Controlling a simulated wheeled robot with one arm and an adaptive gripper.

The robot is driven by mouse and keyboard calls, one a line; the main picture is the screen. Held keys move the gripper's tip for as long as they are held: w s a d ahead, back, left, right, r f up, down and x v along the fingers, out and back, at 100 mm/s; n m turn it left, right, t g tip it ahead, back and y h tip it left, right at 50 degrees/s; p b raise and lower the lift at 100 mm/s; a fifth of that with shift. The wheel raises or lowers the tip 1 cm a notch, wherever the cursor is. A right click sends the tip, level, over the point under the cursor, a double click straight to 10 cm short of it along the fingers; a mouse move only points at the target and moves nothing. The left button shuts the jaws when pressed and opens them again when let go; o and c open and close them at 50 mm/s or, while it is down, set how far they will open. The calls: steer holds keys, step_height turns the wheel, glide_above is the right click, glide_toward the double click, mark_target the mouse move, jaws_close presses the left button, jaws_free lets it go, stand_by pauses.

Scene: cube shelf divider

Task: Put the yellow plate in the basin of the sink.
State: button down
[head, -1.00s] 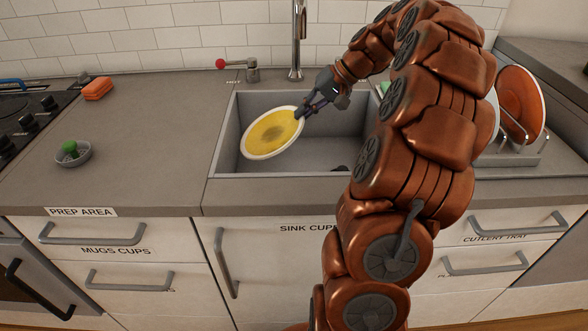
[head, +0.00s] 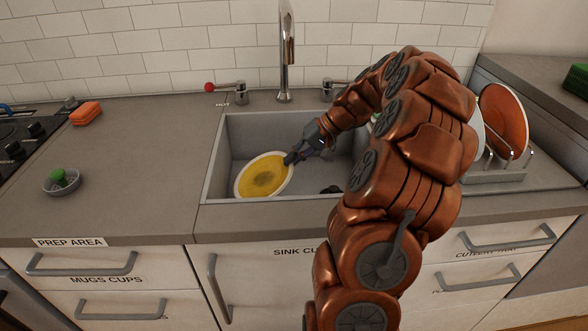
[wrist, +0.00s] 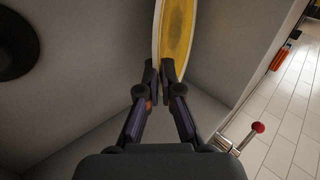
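The yellow plate (head: 264,176) has a pale rim and a darker smudge at its centre. In the head view it is tilted, inside the left part of the grey sink basin (head: 225,150). My gripper (head: 291,158) is shut on the plate's right edge. In the wrist view the fingertips (wrist: 159,75) pinch the rim of the plate (wrist: 178,35), which stands edge-on between them. I cannot tell whether the plate's lower edge touches the basin floor. My arm hides the basin's right part.
The faucet (head: 286,60) rises behind the basin, with a red-tipped hot tap handle (head: 228,88) at its left. A dish rack (head: 500,170) with an orange plate (head: 504,120) stands at the right. A small bowl (head: 62,184) and orange sponge (head: 86,113) sit on the left counter.

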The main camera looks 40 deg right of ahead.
steer(key=shift+f, duration=1.7)
steer(key=shift+f, duration=0.2)
steer(key=c, duration=1.3)
jaws_free()
steer(key=shift+r, duration=0.2)
steer(key=v, duration=1.2)
